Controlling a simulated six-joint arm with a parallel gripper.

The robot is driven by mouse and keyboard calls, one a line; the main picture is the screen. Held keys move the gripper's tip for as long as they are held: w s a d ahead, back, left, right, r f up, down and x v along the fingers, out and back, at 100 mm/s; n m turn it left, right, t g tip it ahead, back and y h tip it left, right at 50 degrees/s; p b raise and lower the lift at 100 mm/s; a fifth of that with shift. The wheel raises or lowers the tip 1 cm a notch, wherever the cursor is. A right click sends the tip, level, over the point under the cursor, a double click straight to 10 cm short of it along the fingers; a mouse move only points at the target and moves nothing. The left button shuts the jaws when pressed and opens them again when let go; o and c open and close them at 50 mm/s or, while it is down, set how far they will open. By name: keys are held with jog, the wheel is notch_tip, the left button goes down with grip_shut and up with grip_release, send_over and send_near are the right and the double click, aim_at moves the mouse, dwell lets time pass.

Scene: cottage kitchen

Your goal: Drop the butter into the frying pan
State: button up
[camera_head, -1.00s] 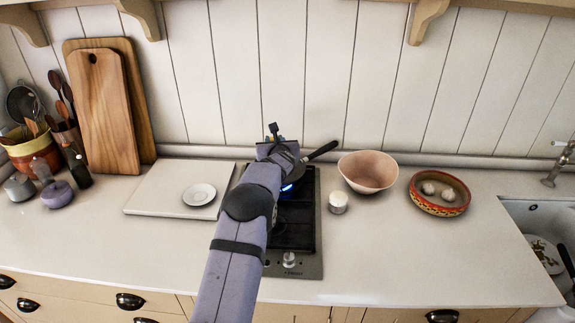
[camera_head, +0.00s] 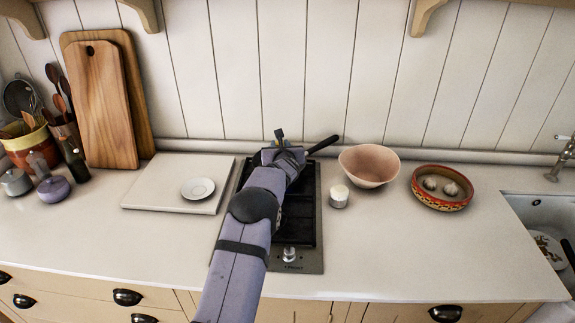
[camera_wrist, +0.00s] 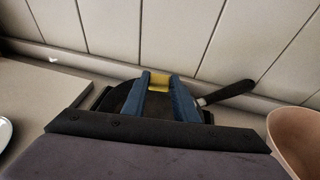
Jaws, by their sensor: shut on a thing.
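My gripper (camera_wrist: 159,88) is shut on the yellow butter (camera_wrist: 159,81), which sits between its blue fingertips in the wrist view. The dark frying pan (camera_wrist: 117,97) lies beyond and below the fingers. Its black handle points right in the wrist view (camera_wrist: 229,91) and also shows in the head view (camera_head: 323,145). In the head view my arm hides most of the pan and the butter. The gripper is over the pan area, but I cannot tell the height of the butter above it.
The pan is at the back of the black hob (camera_head: 298,228). A pink bowl (camera_head: 369,166), a small white-topped jar (camera_head: 339,197) and a red patterned dish (camera_head: 424,199) stand to the right. A white board (camera_head: 150,190) with a saucer (camera_head: 198,188) lies left. A panelled wall (camera_head: 300,70) is close behind.

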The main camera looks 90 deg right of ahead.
jog(key=shift+f, duration=0.5)
jog(key=o, duration=0.7)
jog(key=shift+a+b, duration=0.15)
jog(key=shift+b, duration=0.2)
jog(key=shift+b+v, duration=1.1)
jog(key=shift+v, duration=0.1)
jog(key=shift+b+v, duration=1.15)
jog(key=shift+v, duration=1.2)
